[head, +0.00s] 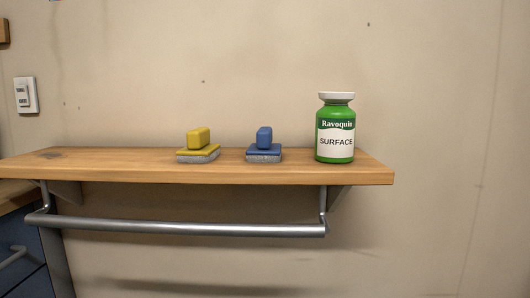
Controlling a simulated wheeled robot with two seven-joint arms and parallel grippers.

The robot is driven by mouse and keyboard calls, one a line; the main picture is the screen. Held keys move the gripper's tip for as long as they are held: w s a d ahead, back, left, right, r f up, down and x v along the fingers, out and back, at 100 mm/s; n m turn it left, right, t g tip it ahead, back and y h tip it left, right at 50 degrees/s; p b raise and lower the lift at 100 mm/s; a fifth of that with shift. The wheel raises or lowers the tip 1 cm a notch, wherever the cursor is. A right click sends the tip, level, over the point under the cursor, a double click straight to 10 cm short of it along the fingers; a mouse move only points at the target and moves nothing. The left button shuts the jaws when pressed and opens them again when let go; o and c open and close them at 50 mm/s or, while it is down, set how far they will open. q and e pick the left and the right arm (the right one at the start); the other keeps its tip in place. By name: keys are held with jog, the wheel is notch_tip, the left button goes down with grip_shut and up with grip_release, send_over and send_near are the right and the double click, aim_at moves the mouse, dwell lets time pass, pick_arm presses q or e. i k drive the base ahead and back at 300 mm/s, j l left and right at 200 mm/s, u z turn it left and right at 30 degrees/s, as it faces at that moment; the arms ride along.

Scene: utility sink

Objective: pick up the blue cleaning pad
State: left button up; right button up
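The blue cleaning pad (264,152) sits upright on the wooden shelf (120,171). It has a blue block handle on top, a blue plate and a grey underside. It stands between a yellow cleaning pad (198,150) on its left and a green bottle (335,145) on its right, apart from both. Neither of my grippers shows in the head view.
A metal rail (180,228) runs below the shelf's front edge. The bottle has a white lid and stands near the shelf's right end. A light switch (25,95) is on the wall at left. A blue cabinet (20,262) is at lower left. The shelf's left part is clear.

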aim_at(263, 151)
jog(key=u, duration=1.6)
jog(key=k+l, duration=0.15)
jog(key=k, duration=0.5)
jog(key=k+l, duration=0.15)
jog(key=k, duration=0.55)
